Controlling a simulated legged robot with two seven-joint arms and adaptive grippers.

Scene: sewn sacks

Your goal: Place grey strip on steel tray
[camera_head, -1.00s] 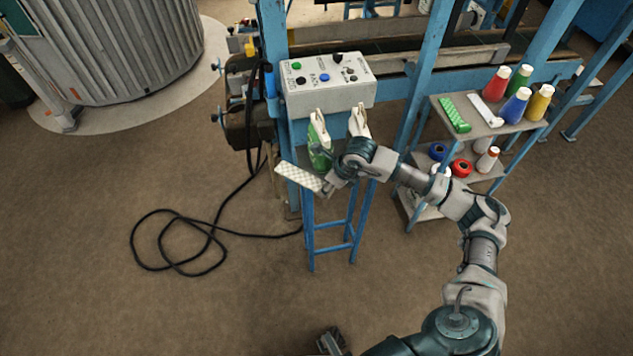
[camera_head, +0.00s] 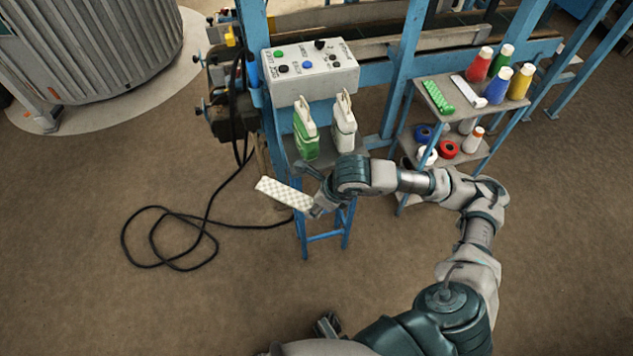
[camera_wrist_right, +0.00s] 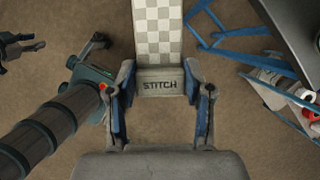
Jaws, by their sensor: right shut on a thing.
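The grey strip (camera_head: 283,192), a long flat piece with a pale checkered face, is in my right gripper (camera_head: 314,207). It sticks out to the upper left, tilted, in front of the narrow blue stand and above the floor. The fingers are shut on that end. A grey shelf top (camera_head: 468,112) on the right rack holds a green strip and a white strip. I cannot tell which surface is the steel tray.
Several coloured cones fill the back of the right rack's top. A black cable (camera_head: 160,262) lies on the floor at left.

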